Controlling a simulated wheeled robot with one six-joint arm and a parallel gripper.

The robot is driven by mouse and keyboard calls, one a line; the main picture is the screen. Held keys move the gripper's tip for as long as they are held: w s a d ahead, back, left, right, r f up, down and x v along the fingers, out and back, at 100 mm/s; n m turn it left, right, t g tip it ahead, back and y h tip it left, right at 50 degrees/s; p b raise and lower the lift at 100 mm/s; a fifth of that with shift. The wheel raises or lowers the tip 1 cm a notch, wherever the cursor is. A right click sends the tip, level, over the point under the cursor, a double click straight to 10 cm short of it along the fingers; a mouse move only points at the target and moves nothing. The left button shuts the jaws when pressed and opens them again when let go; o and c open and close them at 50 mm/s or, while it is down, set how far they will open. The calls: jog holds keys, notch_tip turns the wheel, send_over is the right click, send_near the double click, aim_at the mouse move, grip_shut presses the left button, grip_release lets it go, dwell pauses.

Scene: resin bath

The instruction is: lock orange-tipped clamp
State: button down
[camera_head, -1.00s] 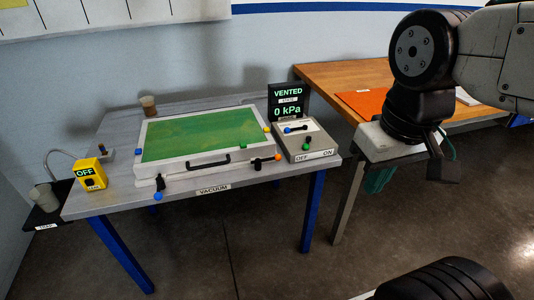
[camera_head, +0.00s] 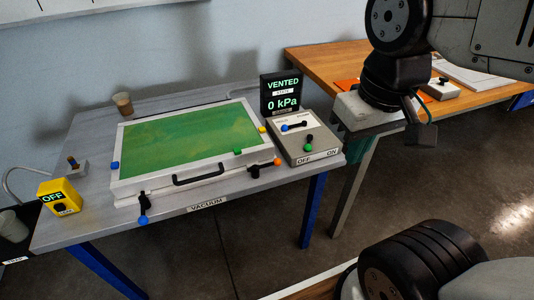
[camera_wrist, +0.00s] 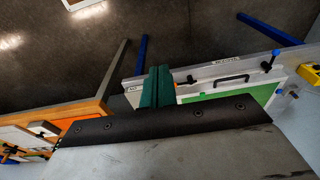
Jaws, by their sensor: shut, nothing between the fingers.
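The orange-tipped clamp (camera_head: 277,161) is at the right end of the front side of the white-framed box with a green top (camera_head: 117,188). Its orange tip points right, beside a black base. It shows small in the wrist view (camera_wrist: 190,78), just beyond my fingers and partly hidden. My gripper (camera_wrist: 155,74) has green fingers that are shut with nothing in them. In the head view my gripper (camera_head: 356,160) hangs right of the grey table, apart from the clamp and partly hidden by my wrist.
A blue-tipped clamp (camera_head: 143,207) hangs at the box's front left. A wooden table (camera_head: 320,58) is behind my arm. Floor is open in front.

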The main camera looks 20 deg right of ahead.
jog(key=t, duration=0.2)
send_over(264, 166)
jog(key=s+d, duration=0.1)
jog(key=d, duration=0.1)
notch_tip(264, 166, down, 19)
jog(key=shift+s+d+r, duration=0.15)
jog(key=shift+d, duration=0.05)
jog(key=x, duration=1)
